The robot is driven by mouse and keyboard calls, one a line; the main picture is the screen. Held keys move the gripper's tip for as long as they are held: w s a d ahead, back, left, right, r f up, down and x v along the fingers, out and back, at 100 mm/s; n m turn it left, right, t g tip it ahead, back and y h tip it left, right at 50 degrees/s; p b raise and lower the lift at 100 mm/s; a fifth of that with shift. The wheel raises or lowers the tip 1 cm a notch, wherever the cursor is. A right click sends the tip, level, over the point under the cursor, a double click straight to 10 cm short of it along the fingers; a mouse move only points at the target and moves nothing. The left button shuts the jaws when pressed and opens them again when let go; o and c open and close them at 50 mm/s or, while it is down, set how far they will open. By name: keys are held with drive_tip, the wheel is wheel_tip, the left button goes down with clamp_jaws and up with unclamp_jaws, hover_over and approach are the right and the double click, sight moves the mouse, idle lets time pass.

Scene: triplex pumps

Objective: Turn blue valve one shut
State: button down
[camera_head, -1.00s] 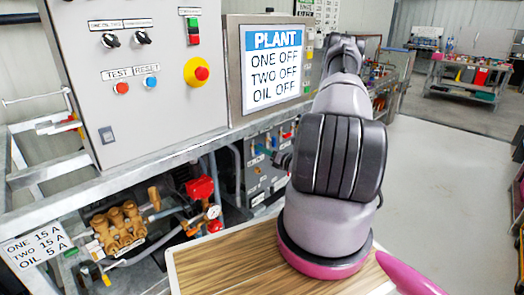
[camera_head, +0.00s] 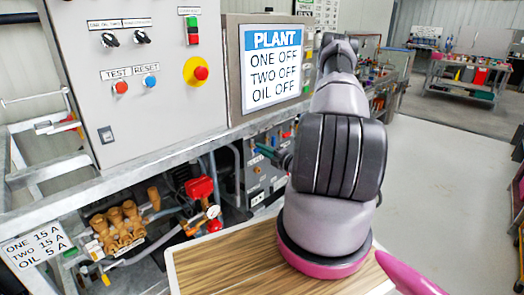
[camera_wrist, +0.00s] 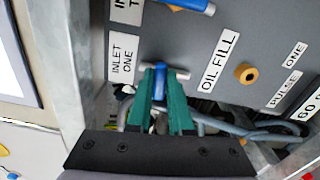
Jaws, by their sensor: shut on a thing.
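Blue valve one has a blue lever handle (camera_wrist: 160,83), seen in the wrist view beside the "INLET ONE" label (camera_wrist: 123,60) on a grey panel (camera_wrist: 215,25). My gripper (camera_wrist: 160,97) has green fingers, which are shut on this handle, one on each side. The fingers hide part of the handle. A metal pipe end shows on either side of the fingers. In the head view the green fingers (camera_head: 268,151) reach the lower panel under the plant screen, and the handle itself is too small to make out there.
Another blue handle (camera_wrist: 187,5) is at the top of the wrist view. A brass-coloured port (camera_wrist: 246,73) lies by the "OIL FILL" label (camera_wrist: 221,60). Grey hoses (camera_wrist: 235,130) run below. The plant screen (camera_head: 273,66) reads ONE OFF, TWO OFF, OIL OFF. Open floor lies to the right.

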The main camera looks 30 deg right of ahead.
drive_tip(key=shift+f+m, duration=0.1)
drive_tip(key=shift+m, duration=0.6)
drive_tip(key=c, duration=0.8)
unclamp_jaws()
drive_tip(key=v, duration=1.1)
